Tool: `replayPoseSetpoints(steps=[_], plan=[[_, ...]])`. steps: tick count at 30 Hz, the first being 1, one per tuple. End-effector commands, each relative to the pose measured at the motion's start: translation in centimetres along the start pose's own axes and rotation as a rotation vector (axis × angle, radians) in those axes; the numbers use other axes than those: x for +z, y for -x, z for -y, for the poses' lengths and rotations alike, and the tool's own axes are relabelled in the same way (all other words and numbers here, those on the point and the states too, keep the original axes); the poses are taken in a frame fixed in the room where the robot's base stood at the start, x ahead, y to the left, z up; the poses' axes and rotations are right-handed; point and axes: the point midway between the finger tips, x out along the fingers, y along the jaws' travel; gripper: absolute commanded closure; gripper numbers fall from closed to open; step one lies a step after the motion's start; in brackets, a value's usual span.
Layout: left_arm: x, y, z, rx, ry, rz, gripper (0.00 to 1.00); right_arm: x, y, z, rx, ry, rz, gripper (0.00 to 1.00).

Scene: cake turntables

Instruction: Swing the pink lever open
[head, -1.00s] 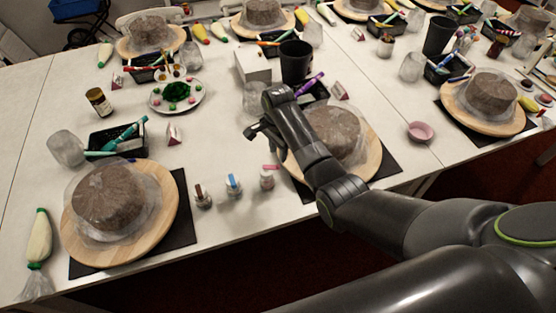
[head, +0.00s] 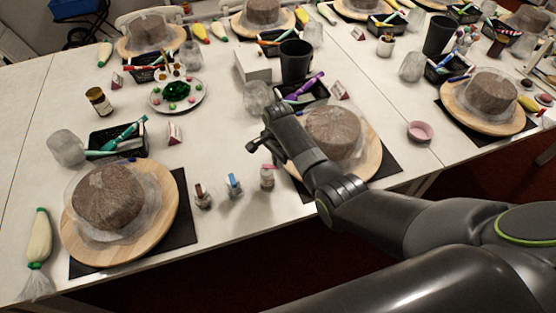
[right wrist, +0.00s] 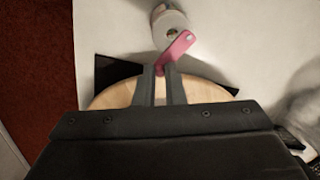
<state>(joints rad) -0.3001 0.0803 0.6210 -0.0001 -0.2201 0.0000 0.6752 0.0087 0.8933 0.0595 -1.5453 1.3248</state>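The pink lever (head: 269,167) sits on top of the rightmost of three small bottles (head: 267,181) near the table's front edge. In the right wrist view the lever (right wrist: 177,48) slants from the bottle's round pale top (right wrist: 170,27) down to my right fingertips. My right gripper (right wrist: 161,72) has its two fingers close together with a narrow gap. The lever's near end is at the fingertips; whether they press on it is unclear. In the head view my right gripper (head: 268,145) is just behind the lever. My left gripper is not in view.
A bottle with a blue top (head: 233,185) and one with a brown top (head: 202,196) stand to the left. A cake on a wooden turntable (head: 372,158) is close on the right, under my right arm. Another wooden turntable (head: 165,215) stands at left.

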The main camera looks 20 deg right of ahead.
Motion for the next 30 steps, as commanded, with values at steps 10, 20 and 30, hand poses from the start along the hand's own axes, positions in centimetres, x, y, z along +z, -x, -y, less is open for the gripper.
replayPoseSetpoints(steps=[10,20,30], plan=[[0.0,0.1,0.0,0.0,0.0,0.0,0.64,-0.1,0.1,0.1,0.0,0.02,0.0,1.0],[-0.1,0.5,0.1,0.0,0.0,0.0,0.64,-0.6,0.1,0.8,0.0,0.193,0.0,1.0],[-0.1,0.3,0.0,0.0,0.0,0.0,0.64,-1.2,0.0,1.9,0.0,0.472,-0.001,1.0]])
